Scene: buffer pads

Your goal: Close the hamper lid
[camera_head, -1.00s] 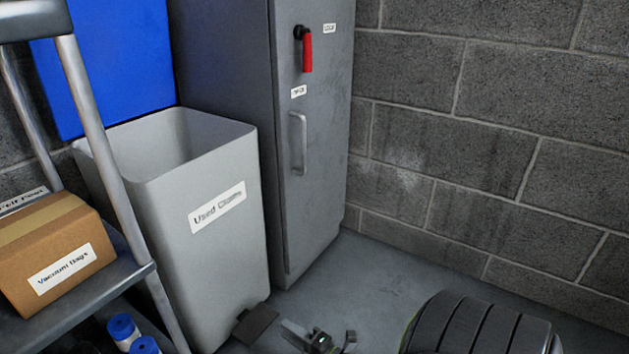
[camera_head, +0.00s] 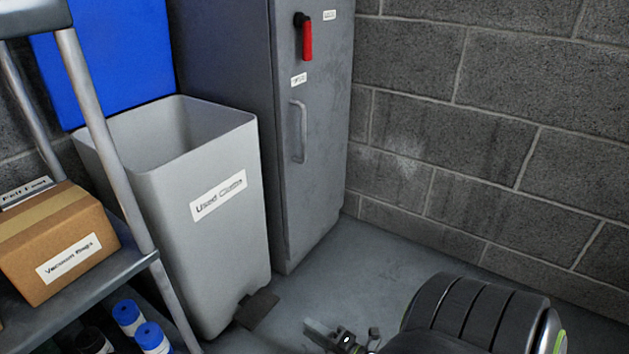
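The hamper is a tall grey bin (camera_head: 215,240) labelled "Used Cloths", standing on the floor left of the cabinet. Its blue lid (camera_head: 110,60) stands upright behind the open top. A dark pedal (camera_head: 257,309) sticks out at the base of the bin's front. My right gripper (camera_head: 318,332) is low in the picture, right of the pedal and apart from it in the view. Its lower part is cut off by the frame edge, and whether its fingers are apart is unclear. My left gripper is not in view.
A cart (camera_head: 110,277) at left carries a "Vacuum Bags" box (camera_head: 60,250) and blue-capped bottles (camera_head: 128,315), and its post overlaps the bin. A grey cabinet (camera_head: 310,190) stands right of the bin, before a block wall (camera_head: 480,120). Floor (camera_head: 370,265) is clear ahead of the cabinet.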

